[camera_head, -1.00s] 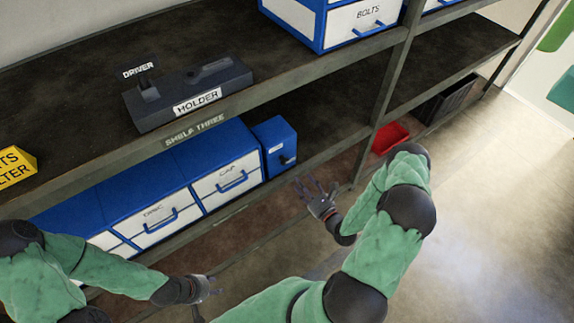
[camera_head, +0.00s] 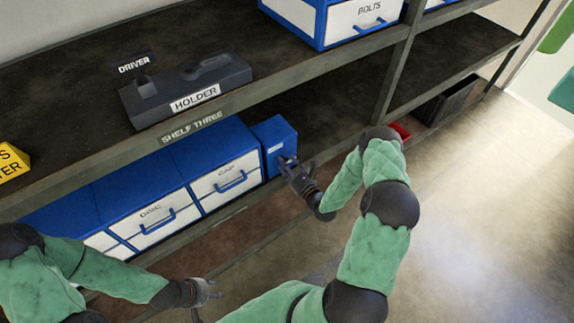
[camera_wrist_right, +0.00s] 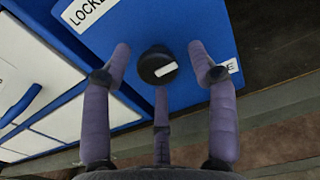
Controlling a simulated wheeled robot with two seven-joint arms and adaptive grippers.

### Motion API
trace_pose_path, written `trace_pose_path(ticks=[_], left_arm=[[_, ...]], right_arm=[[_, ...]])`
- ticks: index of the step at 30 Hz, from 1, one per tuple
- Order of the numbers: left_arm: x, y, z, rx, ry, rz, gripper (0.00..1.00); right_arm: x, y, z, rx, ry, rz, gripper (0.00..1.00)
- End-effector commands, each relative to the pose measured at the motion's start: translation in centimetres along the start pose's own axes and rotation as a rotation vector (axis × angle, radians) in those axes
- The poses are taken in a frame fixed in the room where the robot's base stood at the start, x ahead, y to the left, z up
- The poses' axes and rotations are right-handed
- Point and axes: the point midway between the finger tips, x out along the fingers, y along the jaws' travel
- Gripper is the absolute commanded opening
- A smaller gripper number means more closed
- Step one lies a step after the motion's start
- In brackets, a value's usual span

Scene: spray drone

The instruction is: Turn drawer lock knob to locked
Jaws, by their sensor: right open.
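The lock knob (camera_wrist_right: 157,65) is a round black knob with a white mark, on the face of a blue box (camera_wrist_right: 205,22). In the right wrist view a label reading "LOCKE…" (camera_wrist_right: 85,10) sits up and left of it, and another, partly hidden, lies to the right. My right gripper (camera_wrist_right: 160,75) is open, its fingers spread around the knob without visibly closing on it. In the head view the right gripper (camera_head: 292,168) is at the front of the blue box (camera_head: 273,140) and hides the knob. My left gripper (camera_head: 210,289) is at lower centre, away from the box; its fingers are too small to judge.
White-fronted blue drawers (camera_head: 226,184) with handles stand left of the box. A shelf board (camera_head: 70,85) overhead carries a dark holder (camera_head: 190,92). A shelf post (camera_head: 390,85) and a red bin (camera_head: 400,131) are to the right.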

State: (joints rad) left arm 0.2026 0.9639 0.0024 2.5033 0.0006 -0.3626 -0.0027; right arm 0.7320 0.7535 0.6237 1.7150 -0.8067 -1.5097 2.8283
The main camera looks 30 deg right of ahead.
Motion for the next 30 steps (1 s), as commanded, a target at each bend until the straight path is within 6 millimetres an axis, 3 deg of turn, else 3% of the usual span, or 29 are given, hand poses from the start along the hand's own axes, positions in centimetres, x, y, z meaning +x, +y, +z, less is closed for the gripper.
trace_pose_path(ticks=[3, 9, 22, 30], left_arm=[[-0.01, 0.00, 0.00, 0.000, 0.000, 0.000, 0.40], [-0.01, 0.00, 0.00, 0.000, 0.000, 0.000, 0.40], [0.07, -0.03, -0.01, 0.000, 0.000, 0.000, 0.40], [0.28, -0.10, -0.01, 0.000, 0.000, 0.000, 0.40]], right_arm=[[-0.01, 0.00, 0.01, 0.000, 0.000, 0.000, 0.56], [-0.02, -0.03, -0.01, -0.001, 0.001, 0.000, 0.05], [-0.08, -0.12, -0.18, -0.035, 0.005, -0.003, 0.05], [-0.10, -0.23, -0.28, -0.162, 0.007, -0.004, 0.05]])
